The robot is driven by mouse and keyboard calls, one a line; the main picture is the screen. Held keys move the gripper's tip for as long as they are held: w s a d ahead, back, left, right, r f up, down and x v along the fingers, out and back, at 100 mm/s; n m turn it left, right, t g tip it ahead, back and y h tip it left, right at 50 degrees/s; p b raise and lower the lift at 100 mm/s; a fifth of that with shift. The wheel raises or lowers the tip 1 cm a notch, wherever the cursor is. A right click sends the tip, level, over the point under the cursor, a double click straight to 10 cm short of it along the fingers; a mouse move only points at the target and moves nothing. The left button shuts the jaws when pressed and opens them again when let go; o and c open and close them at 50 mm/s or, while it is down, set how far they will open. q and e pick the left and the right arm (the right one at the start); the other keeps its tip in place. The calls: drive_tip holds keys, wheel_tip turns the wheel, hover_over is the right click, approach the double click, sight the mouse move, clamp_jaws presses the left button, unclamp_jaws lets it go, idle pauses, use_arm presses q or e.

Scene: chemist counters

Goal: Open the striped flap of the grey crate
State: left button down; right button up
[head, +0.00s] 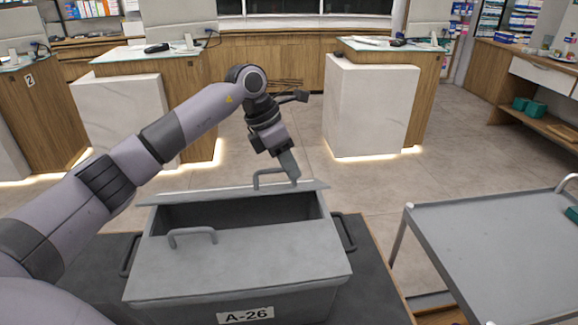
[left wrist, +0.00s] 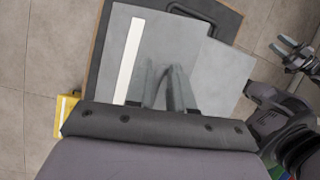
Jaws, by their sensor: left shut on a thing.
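The grey crate (head: 300,298) stands in front of me with an "A-26" label on its near side. Its near flap (head: 240,262) lies flat and has a handle. Its far flap (head: 215,192) is lifted and shows nearly edge-on, with a dark gap between the flaps. My left gripper (head: 291,172) is shut on the far flap's handle (head: 265,172). In the left wrist view, a white stripe (left wrist: 135,60) runs along a grey flap beside my fingers (left wrist: 167,85). A gripper (left wrist: 292,52), seemingly my right one, shows at the right edge, its jaws unclear.
The crate rests on a dark-topped table (head: 375,285). A grey metal cart (head: 490,245) stands at the right. Wood and white counters (head: 370,105) stand beyond, with open floor (head: 290,140) between. A small yellow object (left wrist: 66,115) shows in the left wrist view.

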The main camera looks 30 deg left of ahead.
use_arm(q)
drive_tip(key=shift+w+r, duration=0.1)
drive_tip(key=shift+w+a+r, duration=0.55)
drive_tip(key=shift+w, duration=0.1)
drive_tip(key=shift+w+a+r, duration=0.1)
drive_tip(key=shift+w+a, duration=0.05)
drive_tip(key=shift+w, duration=0.05)
drive_tip(key=shift+w+a+r, duration=0.3)
drive_tip(key=shift+w+a, duration=0.2)
drive_tip(key=shift+w+a+r, duration=0.25)
drive_tip(key=shift+w+a, duration=0.25)
